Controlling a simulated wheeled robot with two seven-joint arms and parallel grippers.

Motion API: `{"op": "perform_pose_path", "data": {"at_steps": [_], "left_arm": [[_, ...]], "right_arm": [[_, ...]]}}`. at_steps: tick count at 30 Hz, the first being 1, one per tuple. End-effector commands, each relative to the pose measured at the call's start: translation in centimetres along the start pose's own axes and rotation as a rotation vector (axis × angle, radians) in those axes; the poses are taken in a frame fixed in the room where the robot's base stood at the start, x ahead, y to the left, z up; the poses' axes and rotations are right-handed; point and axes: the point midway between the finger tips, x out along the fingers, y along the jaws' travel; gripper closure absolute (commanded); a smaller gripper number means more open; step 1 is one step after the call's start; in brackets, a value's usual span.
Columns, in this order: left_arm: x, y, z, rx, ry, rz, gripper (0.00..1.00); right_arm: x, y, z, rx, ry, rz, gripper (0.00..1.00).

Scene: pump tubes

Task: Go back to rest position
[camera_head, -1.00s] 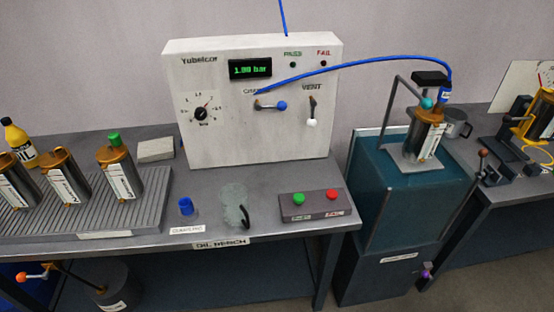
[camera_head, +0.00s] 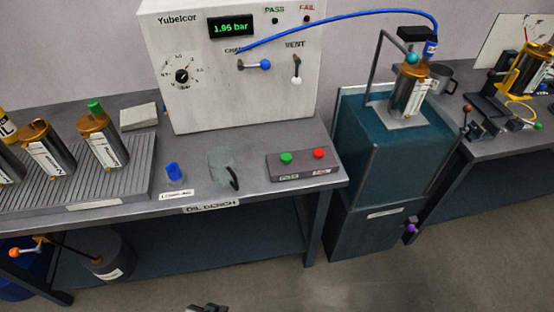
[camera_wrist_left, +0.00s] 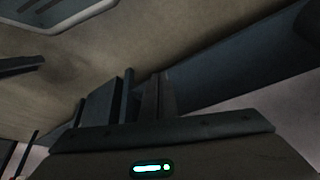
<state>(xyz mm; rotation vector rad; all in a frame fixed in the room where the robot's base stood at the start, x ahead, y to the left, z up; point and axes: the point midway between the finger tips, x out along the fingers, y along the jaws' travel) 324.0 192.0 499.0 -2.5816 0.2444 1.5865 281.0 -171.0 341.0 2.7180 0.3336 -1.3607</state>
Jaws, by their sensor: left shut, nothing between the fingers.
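My left gripper (camera_head: 207,308) shows only as a small dark tip at the bottom edge of the head view, in front of the bench and well below its top. In the left wrist view its two dark fingers (camera_wrist_left: 140,97) are close together with nothing held between them. Behind them that view shows dim floor and dark panels. My right gripper is in neither view.
The test panel (camera_head: 220,100) reads 1.95 bar. A teal tank stand (camera_head: 385,140) is right. Floor in front is clear.

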Motion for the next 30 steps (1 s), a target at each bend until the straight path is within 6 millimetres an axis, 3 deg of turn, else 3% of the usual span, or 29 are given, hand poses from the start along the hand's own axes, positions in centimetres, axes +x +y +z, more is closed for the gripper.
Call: {"op": "perform_pose_path", "data": {"at_steps": [1,6,12,19,30], "left_arm": [[1.8,0.3,0.9,0.001,0.008,0.004,1.00],[6.6,1.3,3.9,0.007,0.061,0.018,1.00],[10.5,2.4,7.7,0.015,0.122,0.033,1.00],[12.2,3.0,10.3,0.019,0.166,0.044,1.00],[12.4,3.1,10.6,0.020,0.175,0.046,1.00]], "right_arm": [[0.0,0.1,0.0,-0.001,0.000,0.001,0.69],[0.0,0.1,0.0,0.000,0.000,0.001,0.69],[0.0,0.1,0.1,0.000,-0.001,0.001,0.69],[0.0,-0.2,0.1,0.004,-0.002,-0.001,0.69],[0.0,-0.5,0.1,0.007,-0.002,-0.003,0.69]]}}
